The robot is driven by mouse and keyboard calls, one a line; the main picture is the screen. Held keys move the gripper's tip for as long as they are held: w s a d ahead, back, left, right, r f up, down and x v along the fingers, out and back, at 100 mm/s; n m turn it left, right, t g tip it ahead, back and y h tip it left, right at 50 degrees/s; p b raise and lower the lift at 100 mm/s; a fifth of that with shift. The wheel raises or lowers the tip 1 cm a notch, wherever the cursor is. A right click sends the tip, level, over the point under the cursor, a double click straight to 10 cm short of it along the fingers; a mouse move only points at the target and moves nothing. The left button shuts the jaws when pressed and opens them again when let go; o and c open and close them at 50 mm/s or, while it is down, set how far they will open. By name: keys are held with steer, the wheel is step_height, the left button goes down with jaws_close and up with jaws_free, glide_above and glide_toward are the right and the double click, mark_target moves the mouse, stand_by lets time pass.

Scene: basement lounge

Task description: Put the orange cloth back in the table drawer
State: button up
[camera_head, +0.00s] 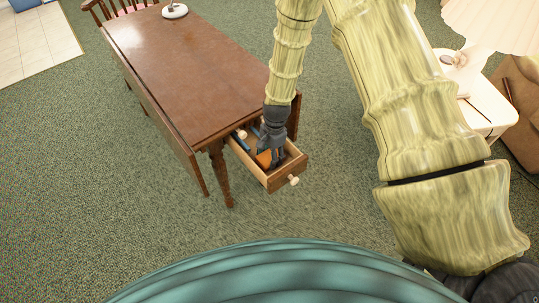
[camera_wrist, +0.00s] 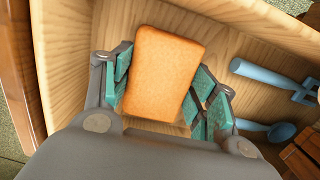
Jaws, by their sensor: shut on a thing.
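The table drawer (camera_head: 268,181) is pulled open from the end of the brown table (camera_head: 180,70). My gripper (camera_head: 270,150) reaches down into the drawer from above. In the wrist view my gripper (camera_wrist: 165,95) has its teal finger pads on both sides of the orange cloth (camera_wrist: 165,70), a flat rounded block shape, and is shut on it. The cloth shows in the head view (camera_head: 264,158) low inside the drawer walls, partly hidden by my gripper. Whether it touches the drawer floor I cannot tell.
Blue utensils, one fork-like (camera_wrist: 275,78) and one spoon-like (camera_wrist: 280,131), lie in the drawer right of the cloth. A dark brown slatted thing (camera_wrist: 302,155) is at the lower right. A white side table (camera_head: 485,105) stands to the right. Green carpet is clear in front.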

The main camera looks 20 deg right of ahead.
steer(key=o, duration=1.2)
steer(key=r, duration=0.4)
steer(key=d+r, duration=0.1)
steer(key=r, duration=0.3)
steer(key=r+b, duration=0.1)
steer(key=r, duration=0.3)
steer(key=shift+w+d, duration=0.15)
steer(key=shift+w, duration=0.1)
